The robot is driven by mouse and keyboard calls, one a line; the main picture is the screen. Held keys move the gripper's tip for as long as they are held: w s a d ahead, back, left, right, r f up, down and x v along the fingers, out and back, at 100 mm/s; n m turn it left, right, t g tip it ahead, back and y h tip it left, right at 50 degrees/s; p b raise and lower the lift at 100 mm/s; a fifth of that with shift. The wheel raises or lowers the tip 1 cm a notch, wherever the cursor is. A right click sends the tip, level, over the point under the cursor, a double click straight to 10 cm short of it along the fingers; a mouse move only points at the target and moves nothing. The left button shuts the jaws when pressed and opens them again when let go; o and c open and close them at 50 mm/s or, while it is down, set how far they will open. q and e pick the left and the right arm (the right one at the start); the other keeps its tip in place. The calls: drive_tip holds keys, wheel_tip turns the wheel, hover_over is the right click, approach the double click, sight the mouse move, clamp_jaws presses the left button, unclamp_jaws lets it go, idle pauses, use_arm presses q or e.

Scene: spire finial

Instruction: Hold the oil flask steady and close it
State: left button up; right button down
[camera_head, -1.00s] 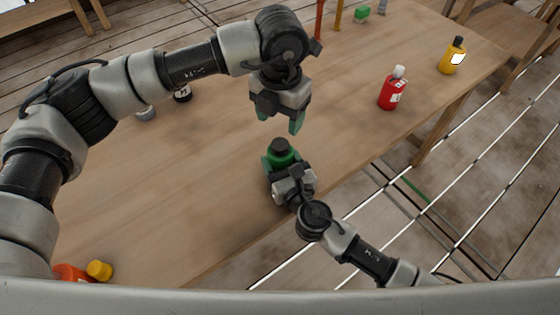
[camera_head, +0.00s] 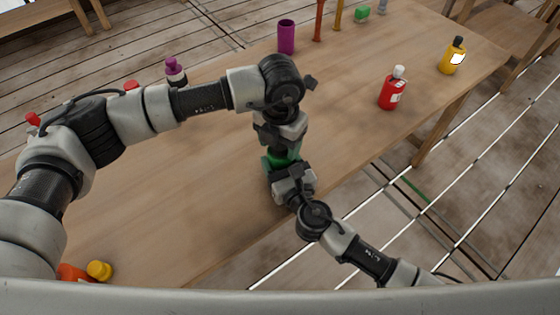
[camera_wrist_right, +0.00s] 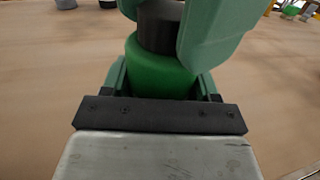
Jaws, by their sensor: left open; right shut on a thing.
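The oil flask is green (camera_head: 284,157) with a dark cap and stands upright on the wooden table. It also shows in the right wrist view (camera_wrist_right: 158,72), with the dark cap (camera_wrist_right: 160,28) on its top. My right gripper (camera_head: 278,168) is shut on the flask body from the front. My left gripper (camera_head: 281,146) is right above the flask, pointing down. Its green fingers (camera_wrist_right: 170,30) stand on either side of the cap, open. The left gripper hides the cap in the head view, and I cannot tell how far the cap is screwed on.
A red bottle (camera_head: 388,94) and a yellow bottle (camera_head: 452,58) stand to the right. A purple cup (camera_head: 286,38) and a purple-topped bottle (camera_head: 175,72) are at the back. An orange bottle with a yellow cap (camera_head: 99,270) is at front left. The table (camera_head: 150,200) is clear left of the flask.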

use_arm(q)
drive_tip(key=c, duration=0.9)
drive_tip(key=o, duration=1.1)
drive_tip(key=shift+c, duration=0.2)
wheel_tip(320, 180, up, 12)
use_arm(e)
drive_tip(key=shift+c, duration=0.9)
unclamp_jaws()
